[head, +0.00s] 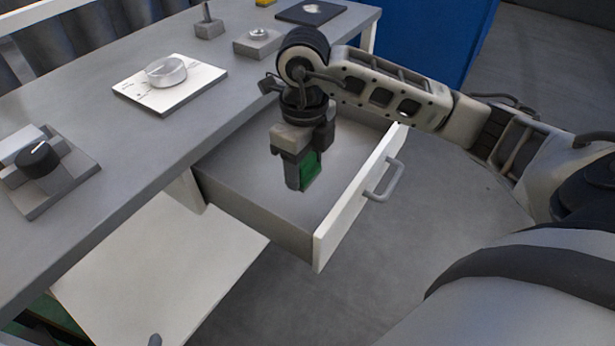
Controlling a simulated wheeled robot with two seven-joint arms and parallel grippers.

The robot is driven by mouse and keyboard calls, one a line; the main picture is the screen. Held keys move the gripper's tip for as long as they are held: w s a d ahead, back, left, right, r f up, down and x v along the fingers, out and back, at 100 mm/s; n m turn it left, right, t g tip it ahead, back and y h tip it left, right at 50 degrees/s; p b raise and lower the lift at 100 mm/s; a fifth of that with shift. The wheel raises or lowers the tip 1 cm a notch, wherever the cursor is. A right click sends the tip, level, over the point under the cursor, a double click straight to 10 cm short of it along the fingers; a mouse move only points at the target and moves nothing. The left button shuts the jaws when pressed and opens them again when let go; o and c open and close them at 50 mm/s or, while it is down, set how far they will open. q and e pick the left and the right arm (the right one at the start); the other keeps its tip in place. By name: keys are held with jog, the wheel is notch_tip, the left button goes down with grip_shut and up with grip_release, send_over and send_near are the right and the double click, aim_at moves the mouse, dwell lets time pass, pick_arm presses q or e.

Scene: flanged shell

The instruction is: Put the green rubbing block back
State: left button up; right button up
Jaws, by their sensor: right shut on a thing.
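The green rubbing block (311,171) is held between the fingers of my right gripper (301,178), partly hidden by them. The gripper points down over the open drawer (245,193), which is pulled out from under the grey workbench. I cannot tell how far the block is above the drawer floor. The visible part of the drawer floor is bare. My left gripper is not in the head view.
The drawer's white front (350,205) has a grey handle (383,180). On the workbench (105,135) are a white plate with a metal ring (165,74), a black-knobbed fixture (38,160) and small grey blocks. A blue panel (430,40) stands behind.

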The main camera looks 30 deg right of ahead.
aim_at(308, 190)
jog(key=f, duration=0.1)
jog(key=w+d+f, duration=0.1)
jog(key=shift+w+d+f, duration=0.35)
jog(key=shift+f, duration=0.05)
jog(key=shift+w+d+f, duration=0.15)
jog(key=shift+f, duration=1.6)
jog(key=shift+f+b, duration=0.1)
jog(key=shift+b, duration=0.25)
jog(key=o, duration=1)
jog(key=shift+c, duration=0.2)
